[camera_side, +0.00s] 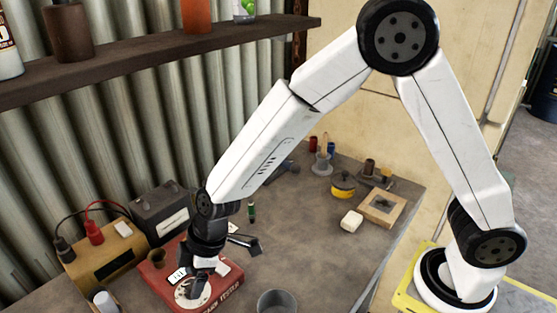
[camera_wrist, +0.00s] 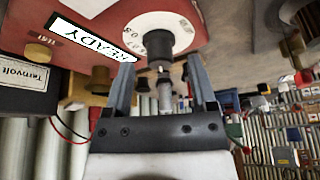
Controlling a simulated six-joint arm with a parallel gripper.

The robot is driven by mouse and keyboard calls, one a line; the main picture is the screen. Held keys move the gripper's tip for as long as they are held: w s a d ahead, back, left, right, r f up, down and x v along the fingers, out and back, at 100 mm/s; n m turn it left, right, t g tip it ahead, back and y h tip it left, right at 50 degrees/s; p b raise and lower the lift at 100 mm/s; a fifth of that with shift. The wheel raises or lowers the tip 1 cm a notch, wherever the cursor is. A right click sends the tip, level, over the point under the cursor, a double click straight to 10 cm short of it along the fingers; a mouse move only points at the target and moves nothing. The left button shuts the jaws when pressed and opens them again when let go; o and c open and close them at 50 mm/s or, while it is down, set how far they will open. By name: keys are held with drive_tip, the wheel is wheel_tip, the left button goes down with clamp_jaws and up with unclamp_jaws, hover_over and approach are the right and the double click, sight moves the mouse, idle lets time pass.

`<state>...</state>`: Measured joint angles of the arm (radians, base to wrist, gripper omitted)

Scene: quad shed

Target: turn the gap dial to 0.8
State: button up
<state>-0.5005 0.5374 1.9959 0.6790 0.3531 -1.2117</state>
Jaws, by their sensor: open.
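The red tester (camera_side: 226,290) stands on the bench in the side view, below my gripper (camera_side: 203,262). Its white round dial (camera_side: 183,293) with a dark knob lies just under my gripper. In the wrist view the dial (camera_wrist: 178,20) and knob (camera_wrist: 150,38) are ahead of my gripper (camera_wrist: 163,82), whose two fingers are apart. The knob lies beyond the fingertips, a little left of the middle; contact cannot be told. A small metallic, plug-like piece (camera_wrist: 165,92) shows between the fingers. The dial's pointer setting cannot be read. A white READY display (camera_wrist: 92,38) is beside the dial.
A tan box (camera_side: 105,265) with red and black leads and a dark battery (camera_side: 160,212) stand left of the tester. A grey cup (camera_side: 277,302) is to its right.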

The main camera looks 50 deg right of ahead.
drive_tip(key=shift+w+a+f, duration=0.15)
drive_tip(key=shift+a+f, duration=0.05)
drive_tip(key=shift+f, duration=0.45)
clamp_jaws()
drive_tip(key=shift+a+m+t+h, duration=0.1)
drive_tip(key=shift+m+t+h, duration=0.3)
drive_tip(key=shift+m, duration=0.95)
drive_tip(key=shift+m+t+h, duration=0.3)
drive_tip(key=shift+m+t, duration=0.1)
drive_tip(key=shift+m, duration=0.95)
drive_tip(key=shift+s+a+f+m+t+h, duration=0.15)
drive_tip(key=shift+m+h, duration=0.35)
drive_tip(key=shift+m, duration=0.85)
drive_tip(key=shift+s+d+r+m+t+h, duration=0.1)
drive_tip(key=shift+m+t+h, duration=0.3)
drive_tip(key=shift+m, duration=0.95)
